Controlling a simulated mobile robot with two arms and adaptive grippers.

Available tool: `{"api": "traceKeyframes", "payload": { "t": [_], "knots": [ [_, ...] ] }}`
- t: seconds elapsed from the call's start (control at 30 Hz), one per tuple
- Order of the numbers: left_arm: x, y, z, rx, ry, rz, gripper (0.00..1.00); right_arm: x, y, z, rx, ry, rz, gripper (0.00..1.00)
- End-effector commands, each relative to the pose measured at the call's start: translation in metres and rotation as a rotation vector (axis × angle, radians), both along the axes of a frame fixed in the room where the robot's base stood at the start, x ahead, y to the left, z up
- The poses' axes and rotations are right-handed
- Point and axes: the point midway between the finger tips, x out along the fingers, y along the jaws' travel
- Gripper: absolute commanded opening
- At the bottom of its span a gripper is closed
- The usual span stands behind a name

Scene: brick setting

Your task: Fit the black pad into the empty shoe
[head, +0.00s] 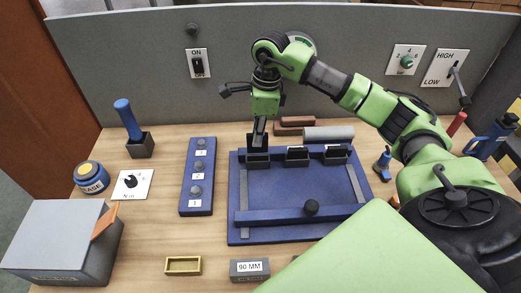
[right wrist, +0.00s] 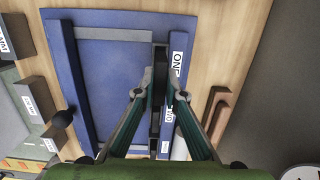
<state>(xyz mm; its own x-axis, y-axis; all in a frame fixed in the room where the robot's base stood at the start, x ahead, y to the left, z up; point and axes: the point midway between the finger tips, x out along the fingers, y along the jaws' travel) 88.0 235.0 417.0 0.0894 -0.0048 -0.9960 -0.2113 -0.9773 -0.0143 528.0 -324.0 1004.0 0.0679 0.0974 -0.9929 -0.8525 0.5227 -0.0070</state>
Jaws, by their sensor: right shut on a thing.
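The blue fixture (head: 290,214) lies on the table with three dark shoes along its back edge. The middle shoe (head: 297,161) and right shoe (head: 335,159) each have a black piece standing in them. My right gripper (head: 258,146) points down over the left shoe (head: 258,162) and is shut on a black pad. The pad is mostly hidden by the fingers and I cannot tell whether it is seated in the shoe. In the right wrist view, a dark strip (right wrist: 160,72) runs between the fingertips (right wrist: 159,96), beside white labels. My left gripper is not in view.
A blue board (head: 198,178) with several knobs stands left of the fixture. A grey box (head: 62,242), brass tray (head: 183,266) and 90 MM block (head: 249,270) are at the front. A grey cylinder (head: 328,133) and brown bars (head: 290,126) lie behind the fixture.

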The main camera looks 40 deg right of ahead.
Motion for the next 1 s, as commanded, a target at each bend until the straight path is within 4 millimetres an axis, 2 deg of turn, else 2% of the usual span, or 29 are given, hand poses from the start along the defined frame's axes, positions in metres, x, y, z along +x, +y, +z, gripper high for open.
{"api": "traceKeyframes", "payload": {
  "t": [0.1,0.2,0.33,0.5,0.87,0.9,0.93,0.97,1.0],
  "knots": [
    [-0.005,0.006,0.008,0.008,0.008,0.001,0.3,-0.001,0.0,-0.017,0.0,0.002,-0.001,0.0],
    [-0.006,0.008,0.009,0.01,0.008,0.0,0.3,0.0,0.0,-0.026,0.0,0.0,-0.001,0.0],
    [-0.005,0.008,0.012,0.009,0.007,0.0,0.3,-0.001,0.0,-0.037,0.0,0.002,-0.001,0.0],
    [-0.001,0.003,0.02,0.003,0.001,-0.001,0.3,-0.001,0.0,-0.06,0.0,0.002,-0.002,0.0],
    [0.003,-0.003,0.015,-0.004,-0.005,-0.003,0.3,0.0,0.0,-0.068,-0.001,-0.002,-0.001,0.0],
    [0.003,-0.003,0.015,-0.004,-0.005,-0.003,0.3,0.0,0.0,-0.069,-0.001,-0.002,-0.001,0.13],
    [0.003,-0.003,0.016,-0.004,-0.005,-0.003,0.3,0.0,0.0,-0.067,-0.001,-0.002,-0.001,0.21],
    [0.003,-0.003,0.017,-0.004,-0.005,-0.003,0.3,0.0,0.0,-0.067,-0.001,-0.002,-0.001,0.27],
    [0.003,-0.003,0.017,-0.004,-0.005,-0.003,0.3,0.0,0.0,-0.067,0.0,-0.001,-0.001,0.27]
  ]
}}
